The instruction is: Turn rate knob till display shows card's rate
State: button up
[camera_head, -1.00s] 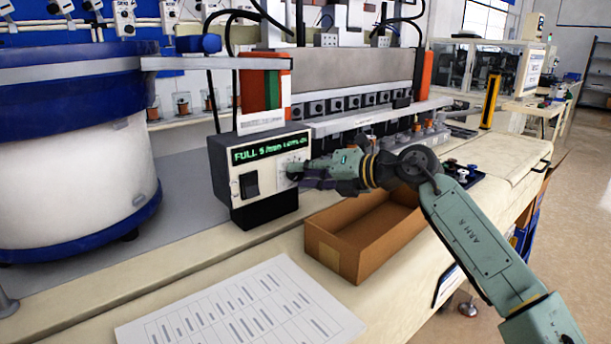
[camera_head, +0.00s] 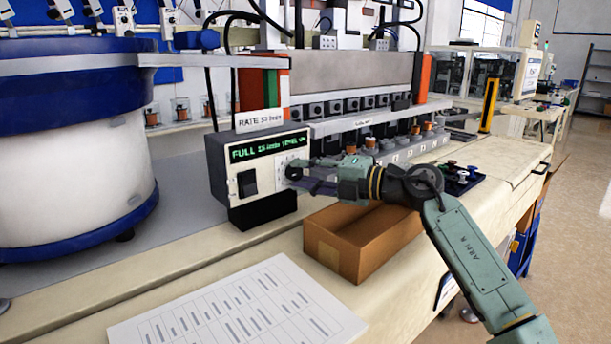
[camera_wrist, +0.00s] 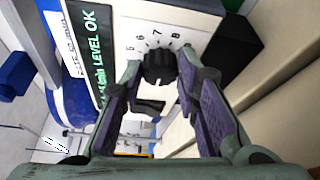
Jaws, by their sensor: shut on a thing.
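The control box (camera_head: 218,172) has a lit green display (camera_head: 268,147) reading FULL, a small blurred rate number, then LEVEL OK. A white card (camera_head: 258,118) on top of the box reads RATE and a number too small to read surely. The black rate knob (camera_wrist: 158,66) shows in the wrist view, with dial marks 5 to 8 around it. The display also shows there, turned sideways (camera_wrist: 92,55). My gripper (camera_head: 291,173) is at the box's front, its two fingers (camera_wrist: 158,68) shut on the knob from both sides. In the head view the gripper partly hides the knob.
A black rocker switch (camera_head: 247,183) sits left of the knob. An open cardboard box (camera_head: 345,262) stands just below my arm. A printed sheet (camera_head: 235,310) lies at the front. The large blue-and-white bowl feeder (camera_head: 75,180) stands at left, and a tooling row (camera_head: 365,120) behind.

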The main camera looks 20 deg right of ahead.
dwell(0.3)
jog(key=o, duration=1.2)
jog(key=shift+c, duration=0.2)
jog(key=shift+r, duration=0.15)
